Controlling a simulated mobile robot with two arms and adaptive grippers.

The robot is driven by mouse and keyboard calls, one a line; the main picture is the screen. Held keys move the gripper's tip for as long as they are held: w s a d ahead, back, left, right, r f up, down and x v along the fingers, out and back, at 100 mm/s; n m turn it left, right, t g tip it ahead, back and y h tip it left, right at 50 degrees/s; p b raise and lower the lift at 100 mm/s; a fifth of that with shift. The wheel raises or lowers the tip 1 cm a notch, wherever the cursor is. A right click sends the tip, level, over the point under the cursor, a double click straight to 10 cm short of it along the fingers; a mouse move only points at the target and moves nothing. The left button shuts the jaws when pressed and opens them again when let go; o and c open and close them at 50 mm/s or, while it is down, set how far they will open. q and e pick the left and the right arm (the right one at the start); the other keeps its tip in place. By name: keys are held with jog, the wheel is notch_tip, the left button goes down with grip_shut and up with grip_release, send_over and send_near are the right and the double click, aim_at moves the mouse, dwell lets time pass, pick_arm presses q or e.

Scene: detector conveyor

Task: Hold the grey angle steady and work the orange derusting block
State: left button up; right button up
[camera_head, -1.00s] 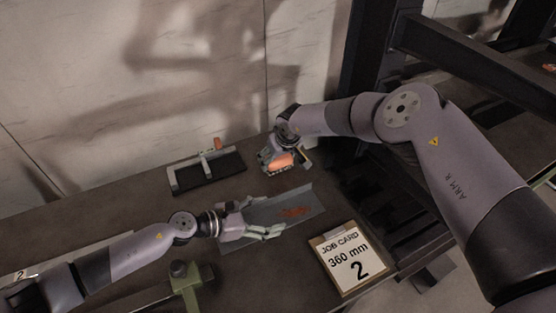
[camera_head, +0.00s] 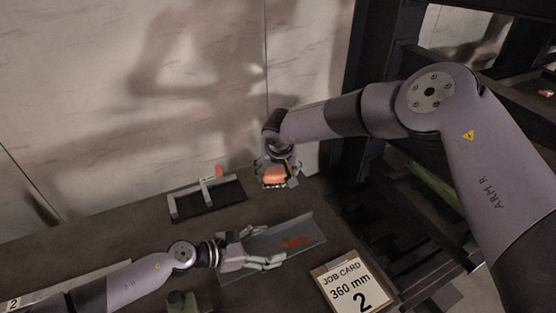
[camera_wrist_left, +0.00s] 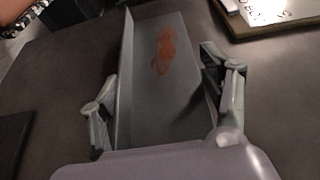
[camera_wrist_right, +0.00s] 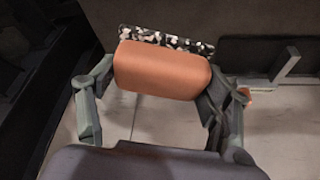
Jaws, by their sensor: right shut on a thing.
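The grey angle (camera_head: 312,230) lies on the bench with an orange-brown rust patch (camera_head: 296,242) on its inner face; both also show in the left wrist view (camera_wrist_left: 150,100). My left gripper (camera_head: 270,247) is at the angle's near left end, its fingers (camera_wrist_left: 165,105) on either side of it. A gap shows beside the right finger, so it looks open around the angle. My right gripper (camera_head: 275,178) is shut on the orange derusting block (camera_wrist_right: 160,70), with a speckled black-and-white face on its far side. The block is above the bench, behind and apart from the angle.
A black tray with a grey rack (camera_head: 207,195) and a small orange-tipped part stands near the wall. The job card (camera_head: 352,285), reading 360 mm and 2, lies right of the angle. A green clamp-like part (camera_head: 183,300) stands at the front. Dark frame structure is on the right.

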jog(key=shift+s+a+f+m+h, duration=0.15)
jog(key=shift+s+m, duration=0.1)
jog(key=shift+m, duration=0.15)
jog(key=shift+s+f+m+h, duration=0.15)
jog(key=shift+s+m, duration=0.1)
jog(key=shift+m, duration=0.15)
jog(key=s+f+m+g+h, duration=0.1)
jog(key=s+m+g+h, duration=0.4)
jog(key=m, duration=0.7)
jog(key=m+g+y, duration=0.3)
jog(key=m+y, duration=0.1)
jog(key=m, duration=1.4)
send_over(278, 248)
jog(key=shift+m, duration=0.3)
jog(key=shift+f, duration=2.5)
jog(key=shift+f, duration=0.95)
